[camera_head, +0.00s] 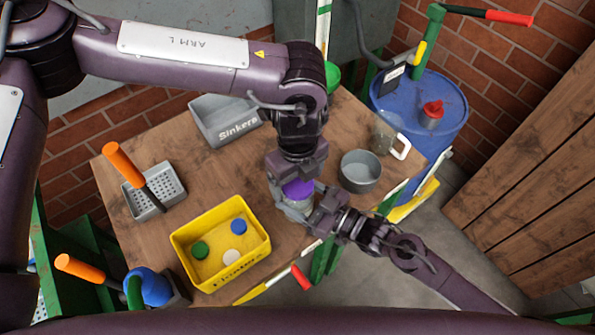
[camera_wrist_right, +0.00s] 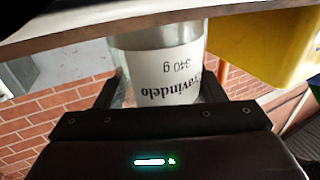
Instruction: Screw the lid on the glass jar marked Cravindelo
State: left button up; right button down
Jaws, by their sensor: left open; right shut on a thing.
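The glass jar marked Cravindelo (camera_wrist_right: 165,70) fills the middle of the right wrist view, its white label upside down there. In the head view the jar (camera_head: 296,208) is near the table's front right edge, mostly hidden by my grippers. A purple lid (camera_head: 299,188) is at the jar's mouth; I cannot tell how tightly it sits. My right gripper (camera_head: 308,208) is shut on the jar, and its fingers flank the glass in the right wrist view (camera_wrist_right: 160,95). My left gripper (camera_head: 297,180) is open, pointing down from above with its fingers about the lid.
A yellow bin (camera_head: 185,240) holds a green, a blue and a white lid. A grey Sinkers bin (camera_head: 225,128), a grey basket (camera_head: 150,210) with an orange-handled tool, a grey bowl (camera_head: 361,180) and a glass vessel (camera_head: 383,135) share the table. A blue barrel (camera_head: 450,130) stands behind right.

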pick_arm(q)
jog(key=c, duration=1.1)
jog(key=m, duration=1.1)
jog(key=shift+c, duration=0.2)
jog(key=m, duration=1.1)
jog(key=o, duration=1.1)
